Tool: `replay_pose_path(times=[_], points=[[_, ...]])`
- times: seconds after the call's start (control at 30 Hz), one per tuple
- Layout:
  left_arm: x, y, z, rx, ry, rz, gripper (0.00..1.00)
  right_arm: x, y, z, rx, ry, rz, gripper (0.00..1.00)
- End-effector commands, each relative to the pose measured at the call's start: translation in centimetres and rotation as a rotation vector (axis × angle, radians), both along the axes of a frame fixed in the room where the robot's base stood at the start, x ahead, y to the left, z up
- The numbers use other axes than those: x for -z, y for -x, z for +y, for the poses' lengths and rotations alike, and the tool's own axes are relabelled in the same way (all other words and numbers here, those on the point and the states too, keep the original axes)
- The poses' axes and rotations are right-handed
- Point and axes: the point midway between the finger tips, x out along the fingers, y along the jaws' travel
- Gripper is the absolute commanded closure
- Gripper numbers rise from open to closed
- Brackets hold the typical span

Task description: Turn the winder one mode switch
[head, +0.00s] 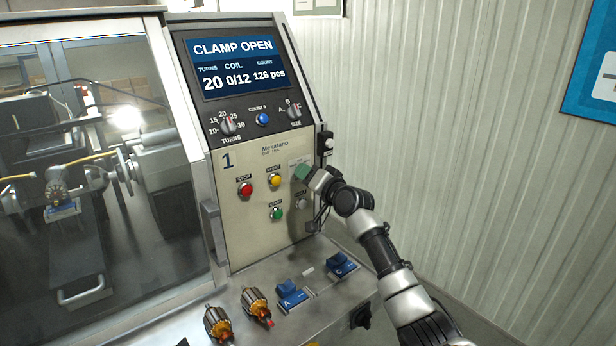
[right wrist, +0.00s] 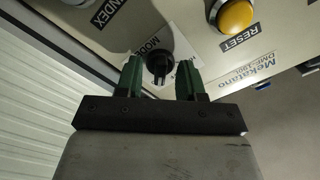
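The mode switch (right wrist: 158,60) is a black knob on a white label marked MODE, seen in the right wrist view. My right gripper (right wrist: 160,80) has its two green fingers on either side of the knob, with narrow gaps; I cannot tell whether either touches. In the head view my right gripper (head: 303,172) is at the right side of winder one's cream panel (head: 247,190), below the Mekatano label, and hides the knob there. The winder's screen (head: 235,62) reads CLAMP OPEN, turns 20, coil 0/12, count 126 pcs. My left gripper is not in view.
Red stop (head: 245,189), yellow reset (head: 275,181) and green start (head: 277,214) buttons sit left of the gripper. The index button (head: 302,203) is just below it. Two armatures (head: 218,324) and blue holders (head: 291,293) are on the ledge. A ribbed wall (head: 450,110) stands at right.

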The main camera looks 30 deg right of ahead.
Motion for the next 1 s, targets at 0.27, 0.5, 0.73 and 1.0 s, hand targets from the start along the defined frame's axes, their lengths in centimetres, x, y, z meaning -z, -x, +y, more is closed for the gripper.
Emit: replay_pose_path(times=[0.27,0.5,0.73,1.0], points=[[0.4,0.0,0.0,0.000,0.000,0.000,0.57,0.2,1.2,-0.1,0.001,0.003,0.000,0.62],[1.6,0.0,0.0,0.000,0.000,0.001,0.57,0.4,5.5,-0.4,0.000,0.004,0.000,0.62],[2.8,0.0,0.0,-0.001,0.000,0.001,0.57,0.3,9.3,-0.8,0.001,0.003,0.000,0.62],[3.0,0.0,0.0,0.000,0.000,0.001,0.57,0.1,10.8,-0.9,0.001,0.000,0.001,0.62]])
